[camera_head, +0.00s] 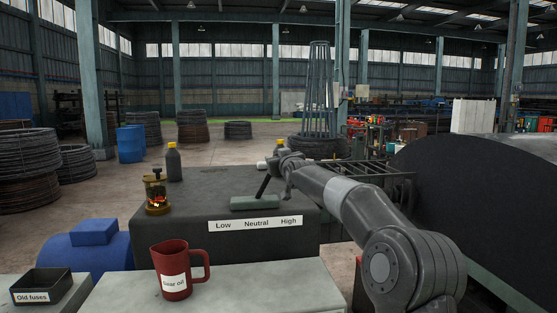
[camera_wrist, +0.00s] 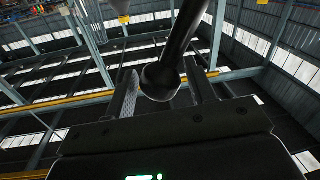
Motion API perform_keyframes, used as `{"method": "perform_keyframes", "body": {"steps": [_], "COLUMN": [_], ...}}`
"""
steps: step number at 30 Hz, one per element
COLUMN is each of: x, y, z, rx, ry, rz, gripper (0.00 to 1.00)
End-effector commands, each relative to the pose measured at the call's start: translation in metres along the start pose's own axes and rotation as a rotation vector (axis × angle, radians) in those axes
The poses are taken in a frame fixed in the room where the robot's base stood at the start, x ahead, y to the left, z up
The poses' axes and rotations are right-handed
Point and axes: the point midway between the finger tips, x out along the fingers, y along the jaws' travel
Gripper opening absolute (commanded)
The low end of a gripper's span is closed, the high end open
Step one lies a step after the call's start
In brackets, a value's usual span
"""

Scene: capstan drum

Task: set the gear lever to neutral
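The dark gear lever (camera_head: 263,187) rises from a grey-green base (camera_head: 255,203) on top of the dark gearbox housing. It leans to the right, toward the High end of the label plate (camera_head: 256,224) reading Low, Neutral, High. My gripper (camera_head: 285,171) is at the lever's upper end, slightly to its right in the head view. In the wrist view, the lever's round dark knob (camera_wrist: 160,80) shows between the two fingers of my gripper (camera_wrist: 163,92). The fingers stand apart, with a visible gap on the knob's right. Contact on the left side is unclear.
A brass oiler (camera_head: 156,194) and a dark bottle with a yellow cap (camera_head: 173,163) stand left on the housing. A red Gear oil jug (camera_head: 172,272) stands on the front bench, an Old fuses box (camera_head: 41,287) farther left. The large dark drum (camera_head: 480,200) is at right.

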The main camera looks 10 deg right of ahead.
Motion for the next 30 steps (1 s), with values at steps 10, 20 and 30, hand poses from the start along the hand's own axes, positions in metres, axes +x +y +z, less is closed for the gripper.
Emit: {"method": "perform_keyframes", "body": {"steps": [10, 20, 30], "x": [0.0, 0.0, 0.003], "y": [0.0, 0.0, -0.021], "z": [0.0, 0.0, -0.012], "rx": [0.0, 0.0, -0.12], "ry": [0.0, 0.0, -0.014], "rz": [0.0, 0.0, -0.006], "gripper": [0.21, 0.0, 0.0]}}
